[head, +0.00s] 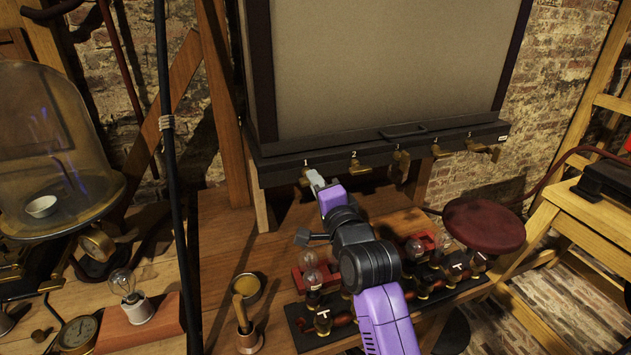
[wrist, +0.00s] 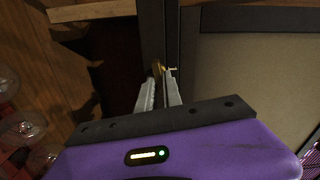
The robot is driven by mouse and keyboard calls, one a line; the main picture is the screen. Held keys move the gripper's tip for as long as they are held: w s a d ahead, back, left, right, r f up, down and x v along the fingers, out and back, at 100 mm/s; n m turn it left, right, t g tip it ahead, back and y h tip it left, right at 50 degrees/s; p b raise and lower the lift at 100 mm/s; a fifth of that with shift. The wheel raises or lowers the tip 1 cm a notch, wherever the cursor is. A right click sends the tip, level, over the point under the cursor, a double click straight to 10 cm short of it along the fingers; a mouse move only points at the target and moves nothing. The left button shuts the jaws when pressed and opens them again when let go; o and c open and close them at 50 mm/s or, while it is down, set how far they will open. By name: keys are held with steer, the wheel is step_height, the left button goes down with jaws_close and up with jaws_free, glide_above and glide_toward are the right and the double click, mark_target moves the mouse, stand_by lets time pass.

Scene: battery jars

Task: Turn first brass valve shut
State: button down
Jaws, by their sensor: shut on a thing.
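The first brass valve (head: 304,176), under the label 1, sits at the left end of the dark ledge below the large grey panel. My gripper (head: 315,179) reaches up to it from below and right. In the wrist view, the pale fingers (wrist: 160,92) are shut on the valve's brass handle (wrist: 157,67), of which only a small part shows between and beyond the tips. The fingers hide the rest, so I cannot tell the handle's exact angle.
Several more brass valves, such as the second (head: 359,165), line the ledge (head: 280,170) to the right. Below stand a bench with bulbs in red holders (head: 312,277), a brass dish (head: 248,288) and a dark red stool (head: 484,224). A dark upright pole (head: 172,170) stands left.

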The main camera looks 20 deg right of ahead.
steer(key=shift+f+m, duration=0.1)
steer(key=shift+m, duration=0.9)
steer(key=c, duration=1.5)
jaws_free()
steer(key=shift+s, duration=0.1)
steer(key=s+b, duration=0.1)
steer(key=s, duration=0.6)
steer(key=shift+s, duration=0.3)
